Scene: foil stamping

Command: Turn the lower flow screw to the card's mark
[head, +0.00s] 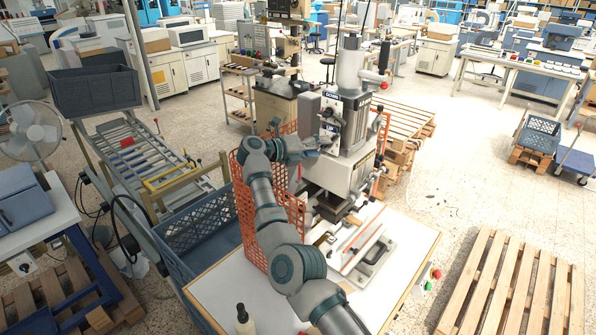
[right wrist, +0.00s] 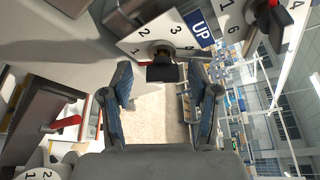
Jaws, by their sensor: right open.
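In the right wrist view a dark screw knob (right wrist: 163,69) with a red pointer sits at the edge of a white numbered card (right wrist: 150,40) with a blue UP label. My right gripper (right wrist: 168,98) is open, its two fingers apart, with the knob ahead between them; contact cannot be told. Parts of other numbered cards show at the right (right wrist: 236,22) and at the lower left (right wrist: 42,173). I cannot tell which knob is the lower one. In the head view my right gripper (head: 326,143) is at the stamping machine (head: 350,120). My left gripper is not in view.
An orange mesh guard (head: 245,200) stands close beside my right arm. A dark bottle (head: 243,318) stands on the white worktable (head: 213,292). A red-handled part (right wrist: 67,122) lies left of the fingers in the wrist view. Wooden pallets (head: 510,285) lie on the floor at right.

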